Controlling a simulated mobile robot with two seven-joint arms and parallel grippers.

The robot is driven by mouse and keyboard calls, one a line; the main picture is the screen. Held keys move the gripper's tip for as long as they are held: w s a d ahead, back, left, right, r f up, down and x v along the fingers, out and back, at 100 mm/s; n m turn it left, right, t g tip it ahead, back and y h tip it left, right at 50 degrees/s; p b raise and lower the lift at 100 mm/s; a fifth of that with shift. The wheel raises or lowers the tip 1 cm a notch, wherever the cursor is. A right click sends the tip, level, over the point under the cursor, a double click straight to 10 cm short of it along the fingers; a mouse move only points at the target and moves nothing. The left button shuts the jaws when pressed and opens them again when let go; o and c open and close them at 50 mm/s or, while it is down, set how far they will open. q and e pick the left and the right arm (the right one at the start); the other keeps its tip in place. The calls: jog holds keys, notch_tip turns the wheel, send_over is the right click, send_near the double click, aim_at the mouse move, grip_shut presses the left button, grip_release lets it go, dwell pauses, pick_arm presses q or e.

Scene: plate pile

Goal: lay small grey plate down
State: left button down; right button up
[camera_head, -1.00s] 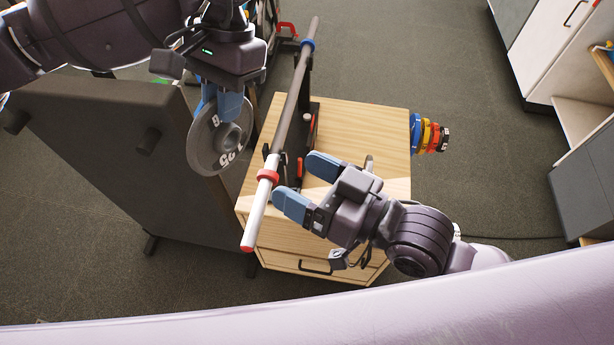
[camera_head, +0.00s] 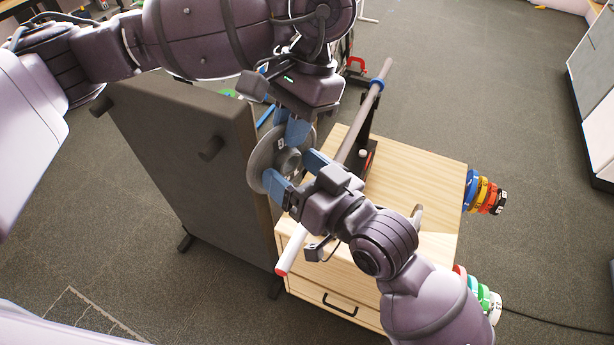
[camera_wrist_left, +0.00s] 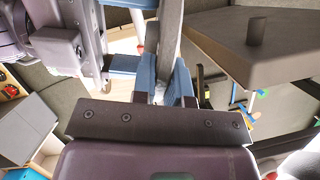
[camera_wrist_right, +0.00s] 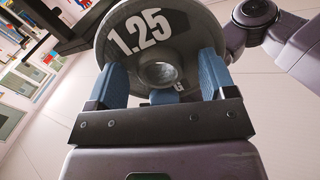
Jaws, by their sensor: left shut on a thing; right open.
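The small grey plate (camera_head: 266,160) is a round disc with a hub in the middle. It hangs upright in the air beside the wooden cabinet, and the right wrist view shows it close up (camera_wrist_right: 146,40), marked 1.25. My left gripper (camera_head: 296,130) is above it, shut on its upper rim; the blue fingers also show in the left wrist view (camera_wrist_left: 165,85). My right gripper (camera_head: 292,178) is open, its blue fingers on either side of the plate's hub. I cannot tell whether those fingers touch the plate.
A dark padded panel (camera_head: 190,165) stands close left of the plate. Coloured plates (camera_head: 484,192) hang on the cabinet's right side. The cabinet top's right part is clear.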

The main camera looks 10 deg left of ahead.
pick_arm(q)
jog(key=shift+s+d+r, duration=0.1)
jog(key=shift+r, duration=0.05)
jog(key=shift+d, duration=0.15)
pick_arm(e)
jog(key=shift+a+r, duration=0.1)
jog(key=shift+a, duration=0.1)
grip_shut()
pick_arm(q)
jog(key=c, duration=1.4)
grip_release()
pick_arm(e)
jog(key=shift+r, duration=0.2)
pick_arm(q)
jog(key=o, duration=0.3)
pick_arm(e)
jog(key=shift+d, duration=0.1)
pick_arm(q)
jog(key=shift+o, duration=0.2)
